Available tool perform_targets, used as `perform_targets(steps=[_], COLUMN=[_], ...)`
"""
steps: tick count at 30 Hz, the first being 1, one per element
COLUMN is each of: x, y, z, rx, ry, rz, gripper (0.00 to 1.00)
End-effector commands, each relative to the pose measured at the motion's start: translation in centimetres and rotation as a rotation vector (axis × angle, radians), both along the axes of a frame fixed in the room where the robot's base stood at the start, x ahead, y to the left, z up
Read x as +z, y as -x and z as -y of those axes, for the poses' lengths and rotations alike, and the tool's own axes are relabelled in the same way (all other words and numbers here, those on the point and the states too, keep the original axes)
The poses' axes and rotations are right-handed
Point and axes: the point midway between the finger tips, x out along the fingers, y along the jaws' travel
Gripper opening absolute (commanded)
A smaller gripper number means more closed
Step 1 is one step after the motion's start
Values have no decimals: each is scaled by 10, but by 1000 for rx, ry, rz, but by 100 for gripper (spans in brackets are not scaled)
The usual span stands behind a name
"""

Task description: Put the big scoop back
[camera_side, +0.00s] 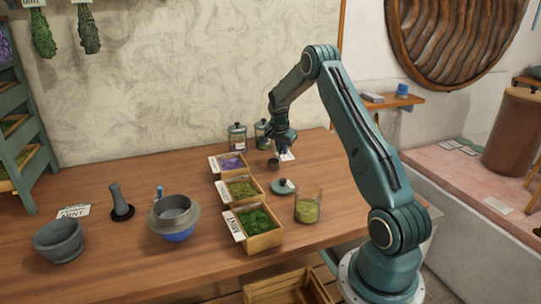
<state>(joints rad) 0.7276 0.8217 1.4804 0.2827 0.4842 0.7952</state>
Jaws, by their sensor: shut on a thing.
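My gripper (282,142) hangs over the far part of the table, behind the row of herb boxes. It is shut on what looks like the big scoop (273,163), whose small dark cup shows just below the fingers. The fingers and handle are too small to make out clearly. The scoop is close to the tabletop; I cannot tell whether it touches. A white label (288,155) lies just right of it.
Three herb boxes, purple (232,163), olive (240,188) and green (256,226), line the table's middle. Lidded jars (237,137) stand behind. An open jar (308,207) and a loose lid (283,187) are nearer. A sieve bowl (174,217), pestle (119,203) and mortar (60,240) stand left.

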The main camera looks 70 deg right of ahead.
Motion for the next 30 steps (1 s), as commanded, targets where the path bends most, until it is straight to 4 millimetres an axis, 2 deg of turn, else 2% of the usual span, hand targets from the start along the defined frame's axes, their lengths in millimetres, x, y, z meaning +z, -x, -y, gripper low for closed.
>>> perform_targets(steps=[3,16,17,20,30], x=[-7,-10,-11,-11,-9], y=[0,0,0,0,0], z=[0,0,0,0,0], rx=[0,0,0,0,0], ry=[1,1,0,1,1], rz=[1,0,0,0,1], gripper=[0,0,17,36,36])
